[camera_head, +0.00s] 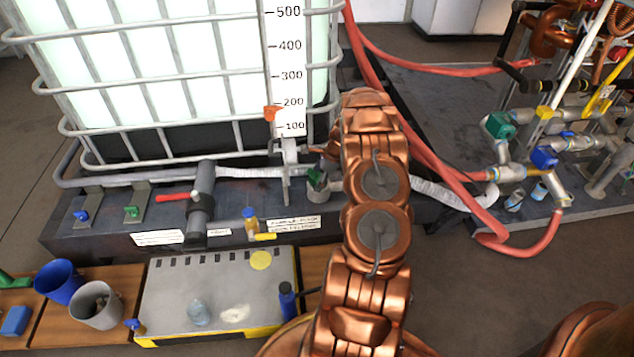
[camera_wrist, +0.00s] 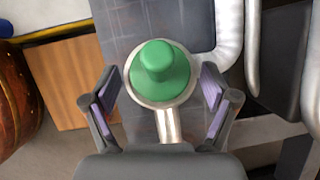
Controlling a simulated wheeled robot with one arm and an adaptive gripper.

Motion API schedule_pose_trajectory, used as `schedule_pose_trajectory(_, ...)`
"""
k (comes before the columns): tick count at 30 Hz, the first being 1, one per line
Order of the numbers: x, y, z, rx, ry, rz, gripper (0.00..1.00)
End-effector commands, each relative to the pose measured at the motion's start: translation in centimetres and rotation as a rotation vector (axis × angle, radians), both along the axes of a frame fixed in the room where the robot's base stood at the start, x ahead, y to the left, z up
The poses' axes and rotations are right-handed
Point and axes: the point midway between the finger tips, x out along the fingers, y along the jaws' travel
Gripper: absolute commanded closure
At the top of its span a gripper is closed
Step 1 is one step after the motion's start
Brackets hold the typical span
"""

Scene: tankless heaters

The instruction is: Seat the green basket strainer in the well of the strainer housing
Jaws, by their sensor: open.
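The green basket strainer (camera_wrist: 160,72) stands with its knob up inside the round metal rim of the strainer housing (camera_wrist: 161,103) in the wrist view. How deep it sits in the well cannot be told. In the head view the green strainer (camera_head: 316,178) shows at the top of the grey housing (camera_head: 318,194), just left of my copper arm. My gripper (camera_wrist: 160,78) is open, with one finger on each side of the strainer and a visible gap to both. My arm mostly hides the gripper in the head view.
A caged white tank (camera_head: 160,70) stands behind the housing. A white hose (camera_head: 440,192) and red hoses (camera_head: 440,150) run to the right. A grey tray (camera_head: 220,290), a blue cup (camera_head: 58,280) and a grey cup (camera_head: 97,304) lie at the lower left.

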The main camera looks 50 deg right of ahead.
Motion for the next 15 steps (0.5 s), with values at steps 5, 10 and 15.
schedule_pose_trajectory(5,0.02,-0.01,0.12,-0.001,-0.001,0.001,0.18)
schedule_pose_trajectory(10,0.04,-0.01,0.13,-0.001,-0.001,0.001,0.35)
schedule_pose_trajectory(15,0.04,-0.01,0.13,-0.001,-0.001,0.001,0.53)
